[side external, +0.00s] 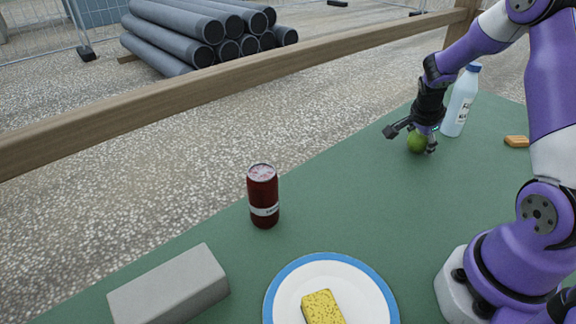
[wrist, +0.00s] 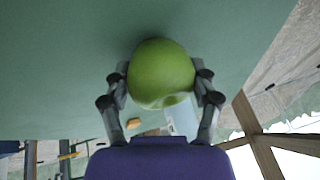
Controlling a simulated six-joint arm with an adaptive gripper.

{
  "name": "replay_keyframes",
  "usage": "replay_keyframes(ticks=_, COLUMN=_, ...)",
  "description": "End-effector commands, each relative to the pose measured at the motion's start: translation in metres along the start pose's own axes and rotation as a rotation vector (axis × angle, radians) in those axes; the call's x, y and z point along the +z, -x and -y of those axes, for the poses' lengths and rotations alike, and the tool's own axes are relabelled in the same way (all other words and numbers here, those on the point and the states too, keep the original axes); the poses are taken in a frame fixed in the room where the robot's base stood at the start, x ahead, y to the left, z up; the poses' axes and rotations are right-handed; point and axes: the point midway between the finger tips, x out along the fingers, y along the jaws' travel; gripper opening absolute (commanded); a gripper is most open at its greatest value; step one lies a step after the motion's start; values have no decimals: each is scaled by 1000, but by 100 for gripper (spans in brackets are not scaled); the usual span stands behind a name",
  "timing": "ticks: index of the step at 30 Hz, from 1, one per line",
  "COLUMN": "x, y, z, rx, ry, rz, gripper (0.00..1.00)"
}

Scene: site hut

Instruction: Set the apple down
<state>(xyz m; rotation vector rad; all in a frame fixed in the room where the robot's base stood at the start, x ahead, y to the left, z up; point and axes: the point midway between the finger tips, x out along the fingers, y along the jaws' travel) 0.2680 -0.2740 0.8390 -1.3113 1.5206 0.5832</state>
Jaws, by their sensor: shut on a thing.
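The green apple (side external: 416,142) is at the far right part of the green table in the side view, between the fingers of my gripper (side external: 424,146). In the wrist view the apple (wrist: 161,73) fills the space between both fingertips, and my gripper (wrist: 162,88) is shut on it. The apple is at or close to the table surface; I cannot tell whether it touches. Part of it is hidden by a finger in the side view.
A clear bottle (side external: 461,102) stands just right of my gripper, with an orange-brown block (side external: 516,141) farther right. A dark red can (side external: 263,196), grey block (side external: 170,287) and blue-rimmed plate (side external: 280,283) with a yellow sponge (side external: 322,308) are nearer. The table (side external: 345,195) is clear mid-way.

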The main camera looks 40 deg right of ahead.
Motion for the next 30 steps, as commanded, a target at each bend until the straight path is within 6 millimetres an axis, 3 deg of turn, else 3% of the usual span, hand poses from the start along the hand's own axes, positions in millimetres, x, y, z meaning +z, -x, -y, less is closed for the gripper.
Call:
replay_keyframes(ticks=6, x=1, y=-2, z=-1, rx=1, ry=0, rz=0, gripper=22)
replay_keyframes(ticks=7, x=1, y=-2, z=-1, rx=1, ry=1, rz=0, gripper=78)
replay_keyframes(ticks=8, x=1, y=-2, z=-1, rx=1, ry=0, rz=0, gripper=93)
replay_keyframes(ticks=9, x=1, y=-2, z=-1, rx=1, ry=0, rz=0, gripper=98)
replay_keyframes(ticks=23, x=0, y=1, z=1, rx=-2, ry=-1, rz=-1, gripper=98)
replay_keyframes(ticks=30, x=0, y=41, z=2, rx=-8, ry=0, rz=-1, gripper=98)
